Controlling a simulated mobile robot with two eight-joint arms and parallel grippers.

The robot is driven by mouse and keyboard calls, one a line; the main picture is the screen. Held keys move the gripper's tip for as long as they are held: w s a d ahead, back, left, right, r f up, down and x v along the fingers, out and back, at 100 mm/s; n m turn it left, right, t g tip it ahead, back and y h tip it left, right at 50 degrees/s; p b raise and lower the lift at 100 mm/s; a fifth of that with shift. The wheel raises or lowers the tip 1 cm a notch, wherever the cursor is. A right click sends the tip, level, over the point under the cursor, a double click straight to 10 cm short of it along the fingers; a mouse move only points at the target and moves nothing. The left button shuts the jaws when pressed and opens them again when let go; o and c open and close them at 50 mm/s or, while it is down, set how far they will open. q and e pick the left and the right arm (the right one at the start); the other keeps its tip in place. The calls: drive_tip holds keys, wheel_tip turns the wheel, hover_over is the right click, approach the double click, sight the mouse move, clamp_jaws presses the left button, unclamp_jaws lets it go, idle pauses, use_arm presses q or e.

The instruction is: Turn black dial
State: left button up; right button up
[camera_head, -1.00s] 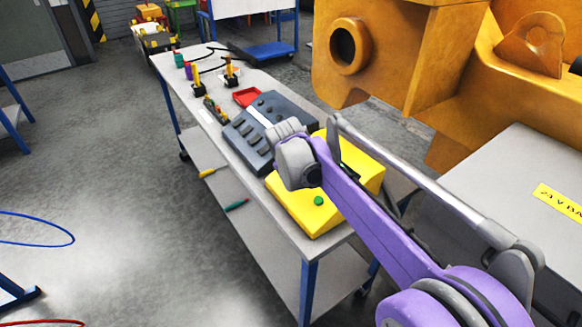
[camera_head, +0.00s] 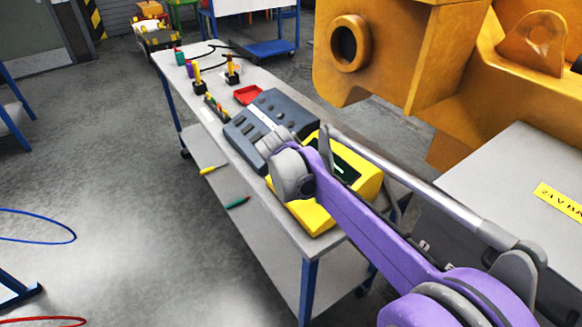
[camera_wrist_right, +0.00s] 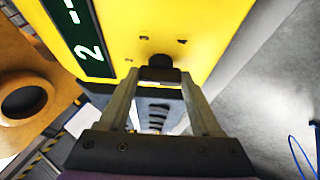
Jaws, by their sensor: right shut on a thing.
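The yellow box (camera_head: 312,218) sits at the near end of the long grey table, with a dark display (camera_head: 340,165) partly visible on top. In the right wrist view the yellow face (camera_wrist_right: 135,25) carries a black dial (camera_wrist_right: 160,62) and a dark display (camera_wrist_right: 83,38) with a light "2" and dashes. My right gripper (camera_wrist_right: 160,76) is shut on the black dial, a fingertip on either side of it. In the head view my purple right arm covers part of the box and hides the dial and fingertips. My left gripper is not in view.
A dark grey control console (camera_head: 262,122) stands directly behind the yellow box. A red tray (camera_head: 247,94) and joystick-like yellow-handled items (camera_head: 232,72) stand farther along the table. A large orange casting (camera_head: 385,60) rises at right. The floor on the left is mostly clear.

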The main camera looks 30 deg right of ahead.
drive_tip(key=o, duration=1.4)
drive_tip(key=v, duration=1)
drive_tip(key=shift+s+a+r+p, duration=0.15)
drive_tip(key=shift+s+r+p, duration=0.05)
drive_tip(key=shift+r+p, duration=0.15)
